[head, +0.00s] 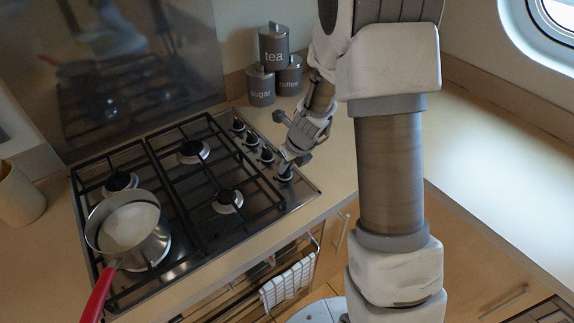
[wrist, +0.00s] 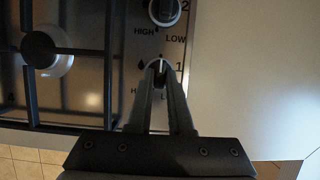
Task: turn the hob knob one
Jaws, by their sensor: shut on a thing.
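The hob knob one (wrist: 159,66) is at the near end of the knob row, beside a printed "1" in the wrist view. Its white pointer line runs roughly straight up and down in that view. My gripper (wrist: 161,82) has its two fingers closed around the knob from above, hiding most of it and part of its HIGH and LOW marks. In the head view my gripper (head: 288,165) reaches down to the front right corner of the hob (head: 306,192), at the nearest knob (head: 284,174).
Knob two (wrist: 164,8) is just beyond knob one. A pan (head: 130,228) with a red handle stands on the left front burner. Canisters (head: 261,88) stand behind the hob. The counter to the right (head: 480,165) is clear.

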